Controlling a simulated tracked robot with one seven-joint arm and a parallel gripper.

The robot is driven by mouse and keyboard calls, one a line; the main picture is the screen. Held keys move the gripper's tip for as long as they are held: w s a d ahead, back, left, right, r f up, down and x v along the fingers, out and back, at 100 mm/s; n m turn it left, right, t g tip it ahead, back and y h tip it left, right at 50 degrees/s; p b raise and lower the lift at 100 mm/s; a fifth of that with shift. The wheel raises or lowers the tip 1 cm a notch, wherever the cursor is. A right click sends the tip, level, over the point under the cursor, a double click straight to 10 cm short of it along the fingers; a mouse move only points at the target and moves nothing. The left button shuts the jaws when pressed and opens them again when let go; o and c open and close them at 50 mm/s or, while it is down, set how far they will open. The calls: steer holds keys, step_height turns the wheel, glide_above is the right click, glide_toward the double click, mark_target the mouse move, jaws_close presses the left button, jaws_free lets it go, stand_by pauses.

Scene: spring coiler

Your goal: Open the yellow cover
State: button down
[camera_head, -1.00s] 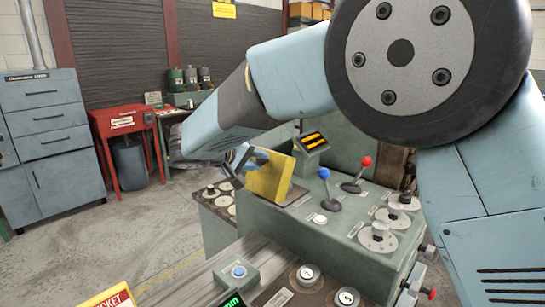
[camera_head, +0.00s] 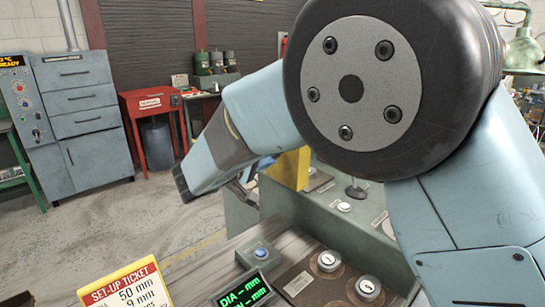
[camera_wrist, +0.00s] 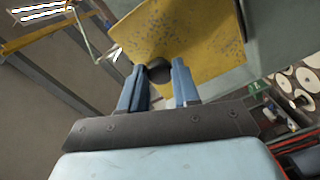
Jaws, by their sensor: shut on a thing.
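The yellow cover (camera_head: 291,169) stands raised on the green machine, partly hidden behind my arm in the head view. In the wrist view the cover (camera_wrist: 205,38) is a worn yellow plate with a round black knob (camera_wrist: 159,70). My gripper (camera_wrist: 160,67) has its two blue fingers on either side of the knob and is shut on it. In the head view my gripper (camera_head: 252,171) is at the left side of the cover, small and partly hidden. The cover's hinge cannot be made out.
The green machine's top (camera_head: 335,217) lies right of the cover, with a lever and buttons. A control panel with a blue button (camera_head: 260,252) and a set-up ticket (camera_head: 128,290) are in front. A red table (camera_head: 151,104) and grey cabinet (camera_head: 83,120) stand beyond open floor.

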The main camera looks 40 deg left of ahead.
steer(key=shift+r, duration=0.1)
steer(key=c, duration=0.8)
jaws_free()
steer(key=v, duration=1.3)
steer(key=shift+s, duration=0.35)
steer(key=shift+a, duration=0.1)
